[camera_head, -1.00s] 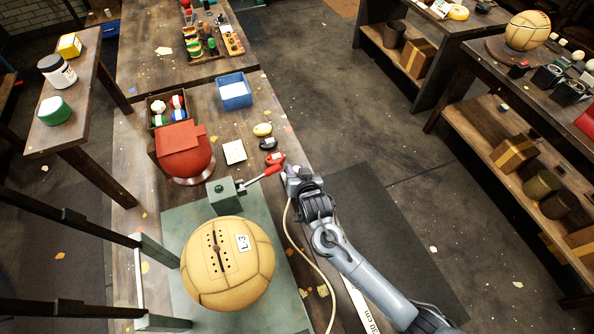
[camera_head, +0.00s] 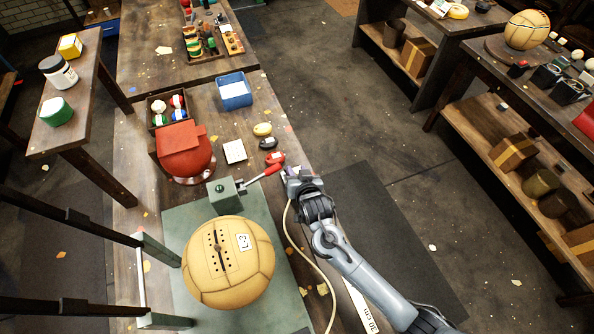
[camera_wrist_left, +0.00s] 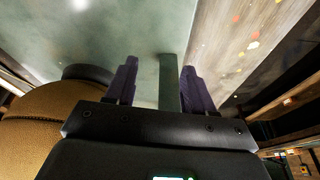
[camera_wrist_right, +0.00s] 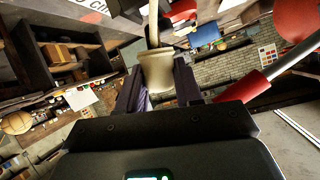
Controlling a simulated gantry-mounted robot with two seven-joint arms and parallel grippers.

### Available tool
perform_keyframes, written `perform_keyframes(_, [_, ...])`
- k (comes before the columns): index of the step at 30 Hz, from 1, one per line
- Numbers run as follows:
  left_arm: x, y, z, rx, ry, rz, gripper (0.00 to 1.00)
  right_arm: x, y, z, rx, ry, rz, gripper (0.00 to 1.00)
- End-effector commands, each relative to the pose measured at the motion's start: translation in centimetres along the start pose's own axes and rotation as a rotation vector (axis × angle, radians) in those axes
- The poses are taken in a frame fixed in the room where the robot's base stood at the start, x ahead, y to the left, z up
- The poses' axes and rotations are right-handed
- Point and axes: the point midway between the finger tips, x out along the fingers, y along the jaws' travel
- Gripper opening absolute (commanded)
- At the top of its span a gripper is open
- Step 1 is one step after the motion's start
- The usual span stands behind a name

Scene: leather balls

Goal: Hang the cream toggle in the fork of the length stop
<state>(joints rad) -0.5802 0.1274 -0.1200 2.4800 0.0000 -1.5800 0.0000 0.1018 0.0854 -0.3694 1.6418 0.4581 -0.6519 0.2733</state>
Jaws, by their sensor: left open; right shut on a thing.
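The cream toggle (camera_wrist_right: 157,72) is between the fingers of my right gripper (camera_wrist_right: 158,100), which is shut on it; a cream cord runs up from it in the right wrist view. In the head view my right gripper (camera_head: 296,180) is beside the tip of the red-handled lever, and hides the toggle. A pale cord (camera_head: 290,225) runs from there to the bottom edge. The fork of the length stop cannot be made out. My left gripper (camera_wrist_left: 158,82) is open in the left wrist view, with a green bar (camera_wrist_left: 169,85) showing between its fingers.
A tan laced ball (camera_head: 227,262) sits on the green mat (camera_head: 180,222). Behind it are a green block (camera_head: 223,196) with a red-handled lever (camera_head: 262,175) and a red rounded object (camera_head: 186,150). A ruler strip (camera_head: 362,308) lies along the bench's right edge.

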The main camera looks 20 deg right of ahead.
Motion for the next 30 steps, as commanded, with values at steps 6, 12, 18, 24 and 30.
perform_keyframes(6, [0.0, 0.15, -0.03, -0.006, 0.001, 0.005, 0.54, 0.0, 0.0, 0.02, 0.0, 0.0, 0.0, 0.04])
perform_keyframes(12, [-0.18, 0.3, -0.13, -0.012, 0.002, 0.01, 0.54, -0.03, 0.0, -0.03, 0.0, 0.0, 0.0, 0.04])
perform_keyframes(18, [-0.57, 0.27, -0.26, -0.012, 0.002, 0.01, 0.54, -0.06, -0.01, -0.08, 0.0, -0.001, 0.0, 0.04])
perform_keyframes(24, [-0.71, 0.18, -0.28, -0.009, 0.001, 0.007, 0.54, -0.03, 0.02, -0.03, 0.0, -0.001, 0.0, 0.04])
perform_keyframes(30, [-0.67, 0.02, -0.22, -0.002, 0.0, 0.002, 0.54, -0.01, 0.02, 0.0, 0.0, 0.0, 0.0, 0.04])
